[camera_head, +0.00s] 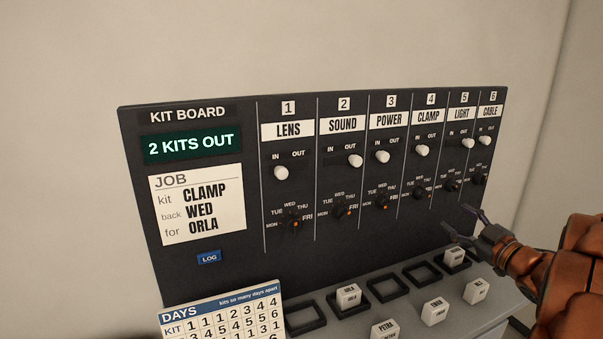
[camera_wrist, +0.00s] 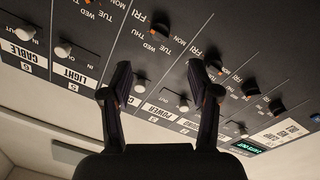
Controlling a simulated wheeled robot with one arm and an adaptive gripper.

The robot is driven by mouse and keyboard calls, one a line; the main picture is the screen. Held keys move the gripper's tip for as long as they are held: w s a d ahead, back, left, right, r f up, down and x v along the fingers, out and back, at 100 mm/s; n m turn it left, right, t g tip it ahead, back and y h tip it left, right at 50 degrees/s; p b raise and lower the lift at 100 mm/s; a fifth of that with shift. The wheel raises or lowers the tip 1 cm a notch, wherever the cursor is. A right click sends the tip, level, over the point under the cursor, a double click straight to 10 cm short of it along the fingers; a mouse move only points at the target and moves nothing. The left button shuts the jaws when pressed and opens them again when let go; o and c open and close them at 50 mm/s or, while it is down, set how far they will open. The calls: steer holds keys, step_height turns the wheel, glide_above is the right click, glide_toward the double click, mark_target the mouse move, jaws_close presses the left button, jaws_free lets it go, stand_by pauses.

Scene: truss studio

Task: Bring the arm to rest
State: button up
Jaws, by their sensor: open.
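My gripper (camera_head: 459,217) is open and empty in the head view, at the right end of the kit board (camera_head: 225,268). Its fingers point left, in front of the board's lower right part, below the dials. In the wrist view my gripper (camera_wrist: 160,70) has its two fingers well apart with nothing between them. The board fills the upper part of that view, upside down. I cannot tell whether a fingertip touches the board; they look apart from it. The arm comes in from the right edge.
White switch knobs, such as the LENS knob (camera_head: 281,173), and dark dials, such as the CLAMP dial (camera_head: 418,189), project from the board. The ledge below has square trays (camera_head: 305,316), some holding name blocks (camera_head: 348,295). Loose blocks (camera_head: 434,311) stand in front. A DAYS card (camera_head: 220,310) is at left.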

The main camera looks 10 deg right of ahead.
steer(key=s+a+f+m+g+h, duration=0.3)
steer(key=s+a+f+m+g, duration=0.2)
steer(key=s+a+g, duration=0.3)
steer(key=s+a+f+m+g+h, duration=0.4)
steer(key=s+a+f+m+g, duration=0.15)
steer(key=s+a, duration=0.3)
steer(key=s+a+f+n+g+y, duration=0.1)
steer(key=s+a+g+y, duration=0.1)
steer(key=s+a, duration=0.5)
steer(key=s+a+f+n+g+y, duration=0.1)
steer(key=s+a+g, duration=0.3)
steer(key=s+a, duration=0.3)
steer(key=s, duration=0.5)
steer(key=shift+s+f+y, duration=0.2)
steer(key=shift+f+y, duration=0.15)
steer(key=shift+y, duration=0.05)
steer(key=shift+d+g, duration=0.1)
steer(key=shift+g, duration=0.15)
